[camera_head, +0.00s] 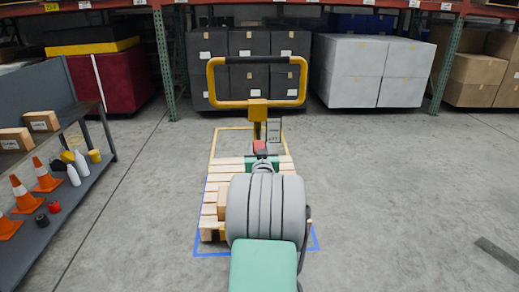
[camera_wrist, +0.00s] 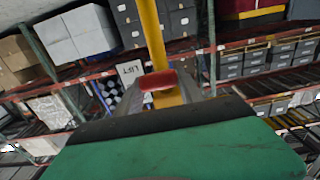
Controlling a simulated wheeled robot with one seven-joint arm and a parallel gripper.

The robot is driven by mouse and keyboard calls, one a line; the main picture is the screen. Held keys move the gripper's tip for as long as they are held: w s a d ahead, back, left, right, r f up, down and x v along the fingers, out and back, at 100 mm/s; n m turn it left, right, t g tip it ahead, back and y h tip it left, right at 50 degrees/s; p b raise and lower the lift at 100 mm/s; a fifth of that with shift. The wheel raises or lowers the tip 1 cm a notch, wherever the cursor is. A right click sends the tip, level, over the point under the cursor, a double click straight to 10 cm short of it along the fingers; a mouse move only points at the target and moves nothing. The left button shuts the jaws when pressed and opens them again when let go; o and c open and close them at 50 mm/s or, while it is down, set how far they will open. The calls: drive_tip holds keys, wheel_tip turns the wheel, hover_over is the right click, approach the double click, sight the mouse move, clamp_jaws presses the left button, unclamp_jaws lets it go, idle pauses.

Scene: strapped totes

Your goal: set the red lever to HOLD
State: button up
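The red lever (camera_head: 260,147) sits low on the yellow post (camera_head: 258,112) of a pallet jack with a wide yellow loop handle (camera_head: 211,78). In the wrist view the red lever end (camera_wrist: 160,80) is in front of the yellow post (camera_wrist: 153,35). A white plate reading LIFT (camera_wrist: 129,71) is to its left; no HOLD mark is readable. My gripper (camera_wrist: 162,92) is close to the lever, its grey fingers apart on either side of it. I cannot tell whether they touch it. In the head view my arm hides most of the gripper.
A wooden pallet (camera_head: 216,188) lies below, inside blue floor lines (camera_head: 212,254). A grey bench (camera_head: 72,205) with cones, bottles and boxes stands at left. Racks with dark totes (camera_head: 248,45) and grey boxes (camera_head: 368,70) line the back. The floor at right is mostly clear.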

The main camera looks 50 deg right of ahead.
clamp_jaws()
idle(0.3)
